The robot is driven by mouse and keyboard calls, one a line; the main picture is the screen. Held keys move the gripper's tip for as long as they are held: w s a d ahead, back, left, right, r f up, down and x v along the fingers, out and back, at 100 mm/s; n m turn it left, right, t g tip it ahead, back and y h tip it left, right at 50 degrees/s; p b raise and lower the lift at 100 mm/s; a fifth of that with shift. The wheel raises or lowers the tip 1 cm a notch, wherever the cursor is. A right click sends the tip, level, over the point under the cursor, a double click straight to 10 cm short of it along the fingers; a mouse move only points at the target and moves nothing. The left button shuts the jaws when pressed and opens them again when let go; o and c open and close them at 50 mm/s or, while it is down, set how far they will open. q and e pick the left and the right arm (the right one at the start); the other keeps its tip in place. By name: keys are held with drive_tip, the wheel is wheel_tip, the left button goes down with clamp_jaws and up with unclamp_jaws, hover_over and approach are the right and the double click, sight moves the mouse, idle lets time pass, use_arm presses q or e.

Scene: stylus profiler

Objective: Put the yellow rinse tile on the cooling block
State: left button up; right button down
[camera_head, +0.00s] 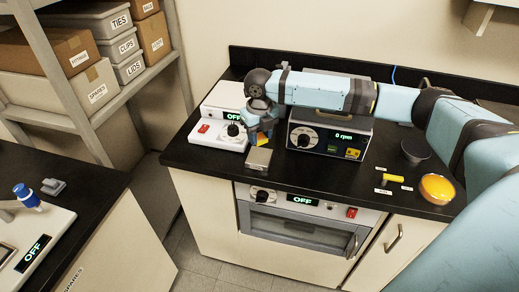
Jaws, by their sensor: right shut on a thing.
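My right gripper (262,134) reaches in from the right over the black counter and points down. It is shut on the yellow rinse tile (262,141), of which only a small yellow part shows below the fingers. A small grey metal block (258,159), which looks like the cooling block, stands at the counter's front edge just below the tile. Whether the tile touches the block or hangs above it, I cannot tell. My left gripper is not in view.
A white device reading OFF (216,130) stands left of the gripper. A box reading 0 rpm (328,138) stands to its right, under my arm. Further right are a dark bowl (416,150), a yellow-handled item (393,178) and an orange dish (437,188).

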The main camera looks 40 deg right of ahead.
sight(259, 156)
drive_tip(key=shift+f, duration=3)
drive_tip(key=shift+f, duration=0.1)
drive_tip(key=c, duration=0.7)
unclamp_jaws()
drive_tip(key=shift+o, duration=0.2)
